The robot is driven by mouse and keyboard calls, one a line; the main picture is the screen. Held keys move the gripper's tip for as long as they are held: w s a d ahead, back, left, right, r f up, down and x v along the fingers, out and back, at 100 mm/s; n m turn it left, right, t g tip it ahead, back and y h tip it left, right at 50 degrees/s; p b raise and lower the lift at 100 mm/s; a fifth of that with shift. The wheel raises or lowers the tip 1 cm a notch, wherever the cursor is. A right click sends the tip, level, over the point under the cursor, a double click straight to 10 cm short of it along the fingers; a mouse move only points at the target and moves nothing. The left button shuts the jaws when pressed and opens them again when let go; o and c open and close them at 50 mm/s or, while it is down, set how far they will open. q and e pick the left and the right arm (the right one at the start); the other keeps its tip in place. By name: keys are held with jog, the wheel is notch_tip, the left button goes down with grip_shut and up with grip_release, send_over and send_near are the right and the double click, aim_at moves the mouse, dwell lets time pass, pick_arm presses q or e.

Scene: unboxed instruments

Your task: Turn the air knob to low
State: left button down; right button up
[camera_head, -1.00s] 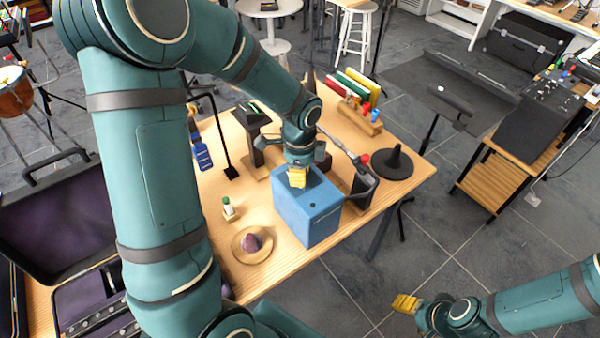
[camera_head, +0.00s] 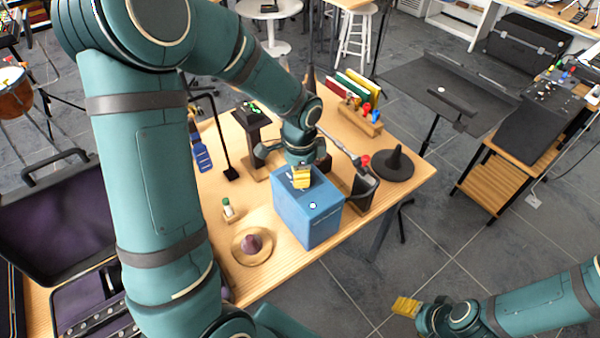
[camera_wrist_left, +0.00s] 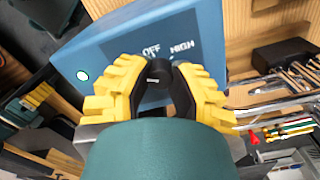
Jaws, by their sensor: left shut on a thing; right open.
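The blue box (camera_head: 310,215) stands near the front edge of the wooden table. My left gripper (camera_head: 301,180), with yellow fingers, reaches down onto its top. In the left wrist view, the fingers are shut around a small dark round knob (camera_wrist_left: 157,70) on the blue panel (camera_wrist_left: 110,58). A small bright white light (camera_wrist_left: 82,76) shows on the panel. My right gripper (camera_head: 406,307) is open and empty, low at the right, away from the table.
A metal arm and dark stand (camera_head: 362,187) are close to the box's right. A rack of colored books (camera_head: 357,90) stands behind.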

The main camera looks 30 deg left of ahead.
pick_arm(q)
jog(key=c, duration=0.8)
grip_release()
jog(key=shift+o, duration=0.2)
notch_tip(320, 180, up, 12)
